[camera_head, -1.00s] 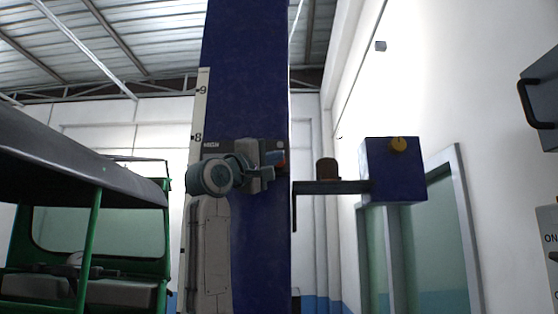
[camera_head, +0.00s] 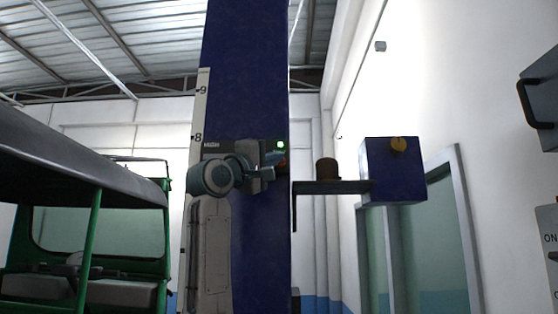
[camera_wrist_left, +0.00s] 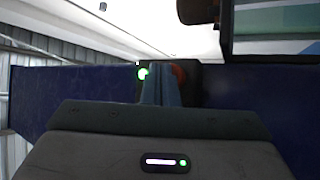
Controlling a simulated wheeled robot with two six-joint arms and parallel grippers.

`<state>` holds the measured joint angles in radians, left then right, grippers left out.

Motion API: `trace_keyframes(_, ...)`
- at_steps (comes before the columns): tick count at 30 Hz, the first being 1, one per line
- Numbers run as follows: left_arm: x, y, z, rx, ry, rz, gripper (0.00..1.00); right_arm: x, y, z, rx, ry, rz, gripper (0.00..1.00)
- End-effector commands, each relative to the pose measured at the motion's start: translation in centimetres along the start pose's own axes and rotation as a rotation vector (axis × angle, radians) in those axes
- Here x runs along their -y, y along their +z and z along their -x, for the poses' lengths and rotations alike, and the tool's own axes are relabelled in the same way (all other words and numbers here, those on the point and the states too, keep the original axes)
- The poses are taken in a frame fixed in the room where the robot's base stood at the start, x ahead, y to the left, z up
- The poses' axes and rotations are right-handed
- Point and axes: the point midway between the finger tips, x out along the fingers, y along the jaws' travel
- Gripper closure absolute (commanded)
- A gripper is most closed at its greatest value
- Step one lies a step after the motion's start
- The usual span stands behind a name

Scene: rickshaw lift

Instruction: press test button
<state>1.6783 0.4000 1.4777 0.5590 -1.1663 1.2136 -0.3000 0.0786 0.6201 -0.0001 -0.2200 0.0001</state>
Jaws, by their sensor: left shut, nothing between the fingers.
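The dark panel (camera_head: 225,146) marked "HIGH" is on the blue column. A small lamp (camera_head: 281,144) at its right end glows green; the lamp also glows in the left wrist view (camera_wrist_left: 143,73). An orange-red button (camera_wrist_left: 180,75) shows partly behind the fingertips in the left wrist view. My left gripper (camera_head: 275,159) is shut and empty, its tips at the button; its fingers also show in the left wrist view (camera_wrist_left: 160,88). They hide part of the button, and I cannot see the contact itself. My right gripper is out of view.
The blue column (camera_head: 247,70) rises in the middle. A bracket (camera_head: 330,187) reaches right from it to a blue box (camera_head: 393,170) with a yellow knob. A green rickshaw (camera_head: 85,215) stands at the left. A grey handled cabinet (camera_head: 540,95) is at the right edge.

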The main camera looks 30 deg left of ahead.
Motion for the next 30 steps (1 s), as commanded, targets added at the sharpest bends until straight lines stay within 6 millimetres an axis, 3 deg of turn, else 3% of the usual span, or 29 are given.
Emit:
trace_keyframes(20, -0.8, 0.9, 1.3, 0.000, 0.001, 0.000, 1.00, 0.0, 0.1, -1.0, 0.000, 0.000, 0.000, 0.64)
trace_keyframes(30, -2.3, 2.6, 3.5, 0.000, 0.004, -0.001, 1.00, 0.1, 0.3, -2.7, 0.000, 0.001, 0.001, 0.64)
